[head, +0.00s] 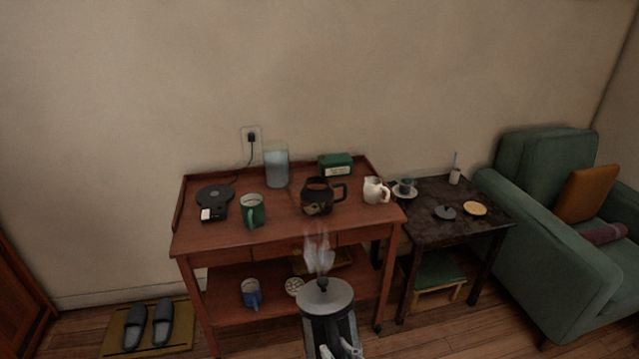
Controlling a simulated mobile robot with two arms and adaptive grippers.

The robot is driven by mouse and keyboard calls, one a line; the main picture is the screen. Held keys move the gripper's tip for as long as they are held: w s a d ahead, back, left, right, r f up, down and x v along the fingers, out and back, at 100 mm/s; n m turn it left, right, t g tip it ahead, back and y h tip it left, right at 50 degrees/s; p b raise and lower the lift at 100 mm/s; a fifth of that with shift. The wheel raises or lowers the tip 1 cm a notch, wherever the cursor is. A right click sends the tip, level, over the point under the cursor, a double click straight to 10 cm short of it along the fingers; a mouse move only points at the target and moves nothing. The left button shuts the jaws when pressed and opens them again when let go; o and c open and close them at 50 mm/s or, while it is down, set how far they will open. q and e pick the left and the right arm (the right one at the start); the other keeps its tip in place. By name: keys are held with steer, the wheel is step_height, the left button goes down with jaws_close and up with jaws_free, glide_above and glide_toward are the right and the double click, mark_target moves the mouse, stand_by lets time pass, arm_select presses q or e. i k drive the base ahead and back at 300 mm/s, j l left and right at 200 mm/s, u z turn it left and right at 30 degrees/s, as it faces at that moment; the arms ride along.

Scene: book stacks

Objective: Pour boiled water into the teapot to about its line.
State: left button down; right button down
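The dark teapot (315,203) stands lidless on the red-brown wooden cart top, its handle to the right and a pale gold pattern on its side. Its line and the water level inside cannot be made out. A metal kettle (325,298) with a black lid knob is upright at the bottom centre, in front of the cart, with steam above it. My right gripper (341,349) shows as pale finger parts at the kettle's near side, at the picture's bottom edge, and appears shut on its handle. The kettle hides most of that grip. My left gripper is not in view.
The dark side table (437,236) holds a dark lid (446,212), cup and dish. A green armchair (545,265) stands right.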

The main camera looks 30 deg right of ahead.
mark_target(317, 197)
steer(key=l+u, duration=0.25)
steer(key=l, duration=4.05)
